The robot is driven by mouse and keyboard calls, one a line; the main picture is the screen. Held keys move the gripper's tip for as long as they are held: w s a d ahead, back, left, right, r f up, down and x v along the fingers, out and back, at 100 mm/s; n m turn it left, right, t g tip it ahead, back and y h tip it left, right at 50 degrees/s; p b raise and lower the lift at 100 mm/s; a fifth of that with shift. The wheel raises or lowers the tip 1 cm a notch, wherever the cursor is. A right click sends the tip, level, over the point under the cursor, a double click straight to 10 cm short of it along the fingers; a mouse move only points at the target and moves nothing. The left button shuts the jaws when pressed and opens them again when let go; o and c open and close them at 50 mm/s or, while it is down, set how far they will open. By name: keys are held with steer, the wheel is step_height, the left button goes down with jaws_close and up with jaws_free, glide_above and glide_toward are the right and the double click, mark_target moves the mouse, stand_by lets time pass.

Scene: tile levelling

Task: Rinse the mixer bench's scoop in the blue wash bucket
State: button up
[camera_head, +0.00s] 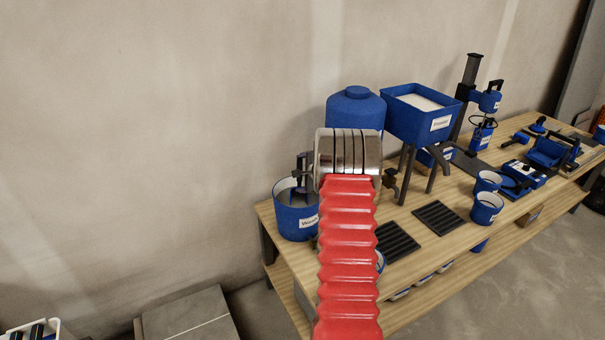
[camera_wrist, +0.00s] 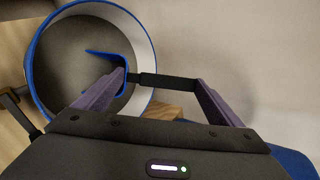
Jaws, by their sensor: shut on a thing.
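The blue wash bucket (camera_head: 297,224) stands at the near left end of the bench, with a white label on its side. In the wrist view its blue rim and pale inside (camera_wrist: 145,50) fill the upper left. My gripper (camera_wrist: 160,80) is shut on the scoop, whose black handle (camera_wrist: 165,82) lies between the purple fingers. The scoop's blue head (camera_wrist: 108,56) is over or inside the bucket mouth; its depth cannot be told. In the head view my gripper (camera_head: 301,178) is a dark shape above the bucket, partly hidden by my red arm.
A blue tank (camera_head: 355,108) and a blue powder hopper (camera_head: 420,115) stand behind my arm. Two blue cups (camera_head: 487,207) and black ribbed mats (camera_head: 439,217) lie further along the wooden bench (camera_head: 400,262). The plain wall is close behind the bucket.

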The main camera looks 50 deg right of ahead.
steer(key=shift+r, duration=1.4)
steer(key=shift+f, duration=1.4)
steer(key=shift+r, duration=0.1)
steer(key=shift+r, duration=1.3)
steer(key=shift+r, duration=0.1)
step_height(320, 180, up, 11)
